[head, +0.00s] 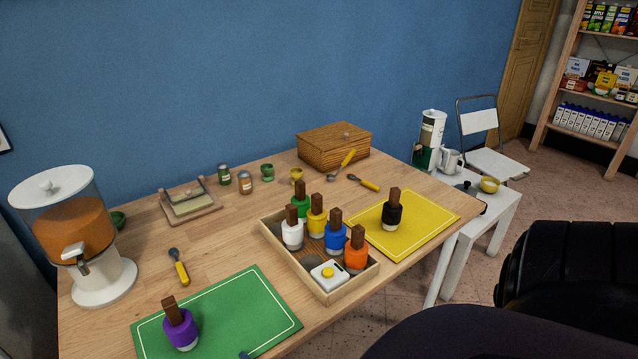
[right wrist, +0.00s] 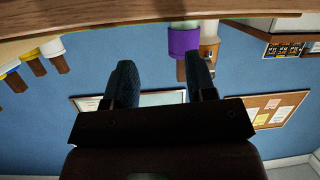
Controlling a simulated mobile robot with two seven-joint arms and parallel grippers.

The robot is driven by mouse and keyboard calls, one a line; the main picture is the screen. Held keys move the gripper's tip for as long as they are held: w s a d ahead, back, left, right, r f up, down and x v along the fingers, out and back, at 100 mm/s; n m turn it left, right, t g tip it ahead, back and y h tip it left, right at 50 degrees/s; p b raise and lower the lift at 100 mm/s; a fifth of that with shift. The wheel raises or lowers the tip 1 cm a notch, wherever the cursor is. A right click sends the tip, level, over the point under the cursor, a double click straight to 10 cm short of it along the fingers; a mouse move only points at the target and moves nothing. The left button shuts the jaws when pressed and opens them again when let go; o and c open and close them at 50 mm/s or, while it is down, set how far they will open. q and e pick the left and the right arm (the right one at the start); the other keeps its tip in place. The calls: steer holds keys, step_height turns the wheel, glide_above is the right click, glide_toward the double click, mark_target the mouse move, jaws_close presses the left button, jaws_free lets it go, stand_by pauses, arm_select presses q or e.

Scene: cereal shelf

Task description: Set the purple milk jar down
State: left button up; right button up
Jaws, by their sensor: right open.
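The purple milk jar (head: 181,331), with a white base band and a brown block handle, stands on the green mat (head: 246,304) at the lower left in the head view. No gripper holds it. In the upside-down right wrist view the purple jar (right wrist: 183,43) shows beyond the fingertips, partly behind the right-hand finger. My right gripper (right wrist: 161,72) is open, with nothing between its fingers. My left gripper is in neither view.
A black jar (head: 391,212) stands on the yellow mat (head: 424,226). A juice dispenser (head: 72,236) stands at the left, and a yellow-handled spoon (head: 178,270) lies behind the green mat.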

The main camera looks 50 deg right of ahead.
steer(key=s+d+f+n+g+y, duration=0.2)
steer(key=s+d+f+g+y, duration=0.1)
steer(key=s+d+f, duration=0.6)
steer(key=shift+s+n+g, duration=0.3)
steer(key=shift+s, duration=1.4)
steer(key=shift+d, duration=0.1)
